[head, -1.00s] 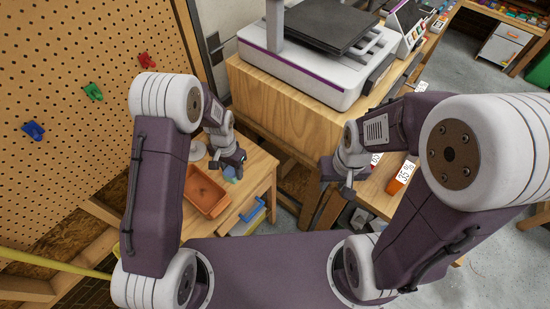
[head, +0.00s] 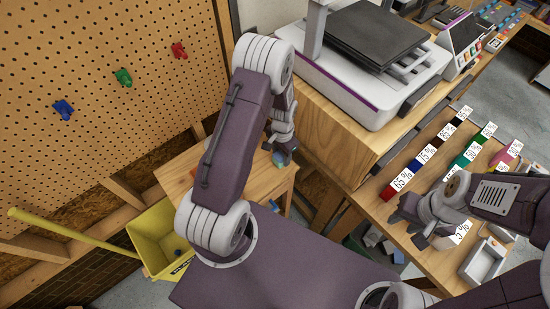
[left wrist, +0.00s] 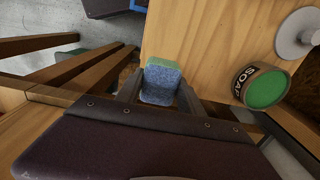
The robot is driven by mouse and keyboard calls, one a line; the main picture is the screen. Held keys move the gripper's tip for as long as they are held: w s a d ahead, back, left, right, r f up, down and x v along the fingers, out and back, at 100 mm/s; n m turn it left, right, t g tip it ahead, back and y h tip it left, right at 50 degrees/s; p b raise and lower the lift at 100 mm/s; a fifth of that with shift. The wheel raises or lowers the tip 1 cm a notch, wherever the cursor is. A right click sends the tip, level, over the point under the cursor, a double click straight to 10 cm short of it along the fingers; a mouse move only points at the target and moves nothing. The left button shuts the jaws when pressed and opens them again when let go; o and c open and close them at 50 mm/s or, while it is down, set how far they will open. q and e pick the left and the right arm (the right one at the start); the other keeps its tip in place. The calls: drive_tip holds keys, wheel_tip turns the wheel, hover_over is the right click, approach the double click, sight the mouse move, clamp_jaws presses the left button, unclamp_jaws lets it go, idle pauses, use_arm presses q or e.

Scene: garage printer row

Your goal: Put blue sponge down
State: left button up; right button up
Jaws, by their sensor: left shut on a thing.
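My left gripper (head: 281,155) is shut on the blue sponge (left wrist: 160,86), which has a green top layer. In the left wrist view the sponge sits between the two fingers (left wrist: 160,95), in front of the wooden table top. In the head view the sponge (head: 278,160) shows as a small teal patch under the gripper, over the small wooden table (head: 262,183). I cannot tell whether it touches the table. My right gripper (head: 418,228) is over the bench at the right; its fingers are too unclear to tell their opening.
A green-topped soap tin (left wrist: 264,88) and a grey round-based object (left wrist: 297,35) stand right of the sponge in the left wrist view. My left arm hides most of the table. A yellow bucket (head: 158,236) stands left. The printer (head: 370,65) sits on a wooden cabinet.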

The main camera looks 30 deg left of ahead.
sight(274, 154)
use_arm(q)
drive_tip(key=a, duration=0.1)
drive_tip(key=a+f, duration=0.1)
drive_tip(key=a, duration=0.1)
drive_tip(key=shift+w+a+f, duration=0.1)
drive_tip(key=shift+w+f, duration=0.1)
drive_tip(key=shift+f, duration=0.2)
drive_tip(key=shift+a+f, duration=0.1)
drive_tip(key=shift+a, duration=0.15)
drive_tip(key=shift+s, duration=0.15)
wheel_tip(274, 154, down, 4)
drive_tip(key=shift+d+r+p, duration=0.15)
drive_tip(key=shift+p, duration=0.5)
drive_tip(key=shift+f, duration=0.3)
drive_tip(key=o, duration=1.3)
